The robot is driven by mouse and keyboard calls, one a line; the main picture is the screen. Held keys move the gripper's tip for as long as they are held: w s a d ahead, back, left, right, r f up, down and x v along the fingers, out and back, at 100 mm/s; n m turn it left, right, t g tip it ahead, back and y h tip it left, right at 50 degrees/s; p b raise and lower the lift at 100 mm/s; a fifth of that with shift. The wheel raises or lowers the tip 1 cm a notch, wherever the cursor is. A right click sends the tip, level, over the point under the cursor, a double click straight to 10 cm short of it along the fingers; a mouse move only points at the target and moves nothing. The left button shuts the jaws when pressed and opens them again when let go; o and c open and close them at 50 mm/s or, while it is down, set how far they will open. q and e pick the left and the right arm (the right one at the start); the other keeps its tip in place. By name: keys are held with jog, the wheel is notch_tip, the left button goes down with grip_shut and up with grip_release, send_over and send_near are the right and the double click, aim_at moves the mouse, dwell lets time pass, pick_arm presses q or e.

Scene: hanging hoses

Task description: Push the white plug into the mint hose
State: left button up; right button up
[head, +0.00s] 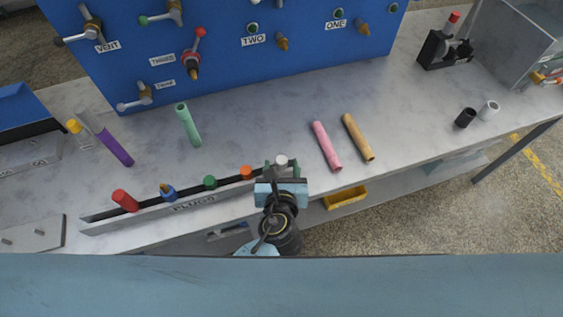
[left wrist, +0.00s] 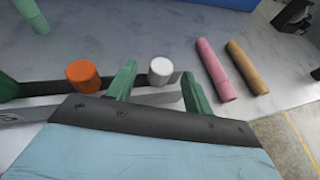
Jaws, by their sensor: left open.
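The white plug (head: 281,160) stands at the right end of the plug rack (head: 150,214). It also shows in the left wrist view (left wrist: 160,70). My left gripper (head: 282,169) is open, with its green fingers on either side of the white plug. In the left wrist view, the fingers (left wrist: 158,84) show gaps to the plug on both sides. The mint hose (head: 188,125) is on the table left of centre, with its dark open end toward the blue panel. Part of it shows at the top left of the left wrist view (left wrist: 31,14). My right gripper is not in view.
Red (head: 125,200), blue (head: 168,191), green (head: 210,182) and orange (head: 246,173) plugs stand along the rack. Pink (head: 327,146) and tan (head: 358,137) hoses lie to the right. A purple hose (head: 116,149) is at left. The blue panel (head: 230,62) stands behind.

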aim_at(282, 165)
pick_arm(q)
jog(key=shift+x, duration=1.55)
jog(key=shift+c, duration=0.3)
jog(key=c, duration=1)
jog(key=shift+r, duration=0.15)
